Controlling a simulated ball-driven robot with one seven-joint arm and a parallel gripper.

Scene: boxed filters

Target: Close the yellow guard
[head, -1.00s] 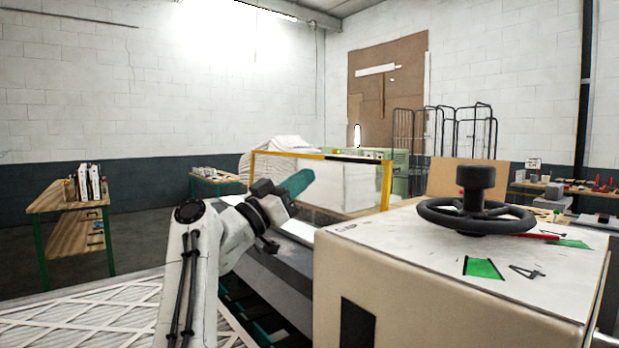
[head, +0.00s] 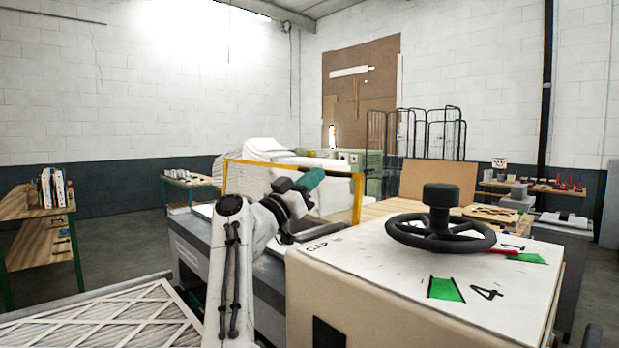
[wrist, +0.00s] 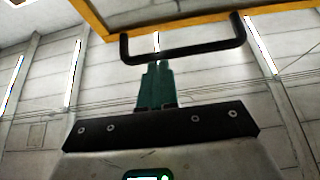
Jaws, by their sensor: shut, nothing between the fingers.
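The yellow guard (head: 358,200) is a yellow-edged frame around a clear panel. It stands up beyond my arm, over the grey machine bed. In the wrist view the yellow frame (wrist: 205,17) crosses the top, with a black U-shaped handle (wrist: 190,53) below it. My gripper (head: 313,178) has teal fingers and is shut and empty, in front of the guard. In the wrist view the gripper (wrist: 156,64) has its fingertips at the middle of the handle bar; I cannot tell whether they touch it. The guard's lower edge is partly hidden by my arm and the cream cabinet.
A cream cabinet (head: 400,290) with a black handwheel (head: 440,228) stands close on the right of my arm. A white-latticed filter (head: 110,322) lies at the lower left. A wooden bench (head: 40,207) stands at the far left, with open floor beside it.

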